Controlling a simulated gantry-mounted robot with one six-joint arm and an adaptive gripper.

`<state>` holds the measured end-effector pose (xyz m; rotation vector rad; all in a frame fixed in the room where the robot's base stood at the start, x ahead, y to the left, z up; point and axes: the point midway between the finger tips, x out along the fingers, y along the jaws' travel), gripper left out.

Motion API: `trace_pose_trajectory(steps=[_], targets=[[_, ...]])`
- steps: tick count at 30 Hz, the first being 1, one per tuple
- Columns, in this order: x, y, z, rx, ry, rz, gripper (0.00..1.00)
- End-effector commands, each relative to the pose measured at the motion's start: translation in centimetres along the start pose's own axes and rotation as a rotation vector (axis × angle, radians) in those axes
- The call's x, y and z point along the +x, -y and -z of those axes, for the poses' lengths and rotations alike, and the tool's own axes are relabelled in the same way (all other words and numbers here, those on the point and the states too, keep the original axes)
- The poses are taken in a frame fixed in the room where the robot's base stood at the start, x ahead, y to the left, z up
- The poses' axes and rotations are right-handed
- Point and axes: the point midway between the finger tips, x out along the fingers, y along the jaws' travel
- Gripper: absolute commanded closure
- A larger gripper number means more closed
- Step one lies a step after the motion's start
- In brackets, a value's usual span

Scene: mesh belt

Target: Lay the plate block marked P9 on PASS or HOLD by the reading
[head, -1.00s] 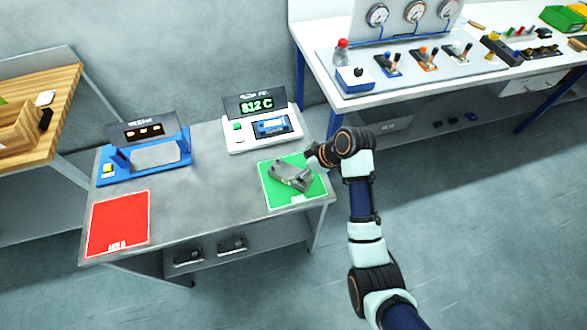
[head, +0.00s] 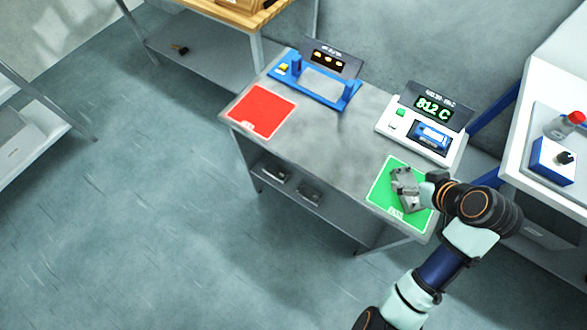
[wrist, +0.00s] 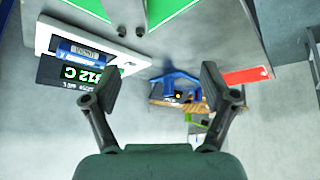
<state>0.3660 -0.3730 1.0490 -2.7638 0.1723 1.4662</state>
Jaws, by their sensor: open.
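A blue block with a pale label (head: 432,136) lies in the dark recess of the white reading unit (head: 395,130). It also shows in the wrist view (wrist: 82,52), but I cannot read its mark. The unit's display (head: 433,108) seems to read 81.2 C in green. The green mat (head: 380,197) lies at the table's near right corner, its lettering too small to read. The red mat (head: 262,108) lies at the left end. My gripper (head: 404,190) is above the green mat, apart from the block. In the wrist view its fingers (wrist: 155,85) are spread and empty.
A blue frame stand (head: 345,98) with a dark display stands at the table's back left. The grey tabletop (head: 330,125) between the mats is clear. A white bench (head: 570,195) with a blue box stands at the right. A wooden-topped bench (head: 250,18) stands behind.

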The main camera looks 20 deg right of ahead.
Motion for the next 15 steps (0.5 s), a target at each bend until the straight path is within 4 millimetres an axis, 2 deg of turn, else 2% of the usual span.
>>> trace_pose_trajectory(steps=[1,2,3,5,6,9,12,15], targets=[[0.8,4.6,2.8,-0.038,-0.030,-0.006,0.15],[0.9,7.3,4.3,-0.049,-0.054,-0.015,0.15],[0.8,11.3,6.2,-0.063,-0.096,-0.024,0.15],[-0.1,17.4,8.4,-0.077,-0.170,-0.028,0.15],[-1.1,21.3,9.5,-0.082,-0.225,-0.022,0.15],[-4.6,29.5,10.9,-0.077,-0.359,0.018,0.15],[-7.8,34.5,11.0,-0.060,-0.455,0.068,0.15],[-9.6,36.8,10.9,-0.045,-0.503,0.098,0.15]])
